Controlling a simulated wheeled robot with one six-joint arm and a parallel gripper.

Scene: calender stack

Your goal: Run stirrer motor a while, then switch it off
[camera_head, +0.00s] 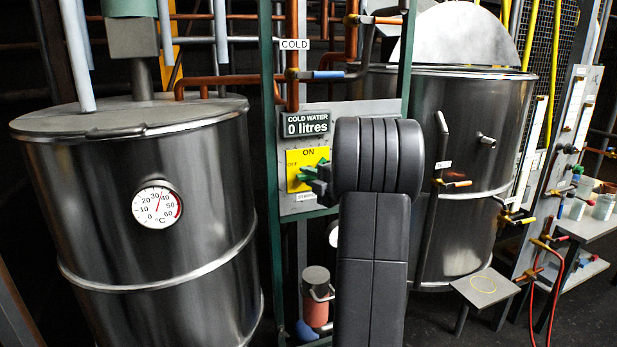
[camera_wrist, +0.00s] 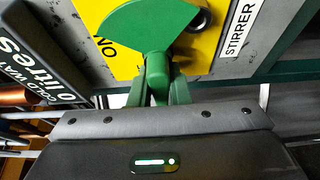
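In the head view, my gripper (camera_head: 322,180) is at the plate's right side, partly hidden by my arm. The handle's exact setting cannot be told. The STIRRER label (camera_wrist: 240,28) is beside the plate. The stirrer motor and any turning are not clearly visible.
A steel vat (camera_head: 95,215) with a thermometer (camera_head: 157,204) stands left. Another steel vat (camera_head: 475,160) stands right. A COLD WATER display (camera_head: 307,124) reads 0 litres above the switch. Copper pipes and a green frame post (camera_head: 268,150) are close by. A small stool (camera_head: 485,287) stands lower right.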

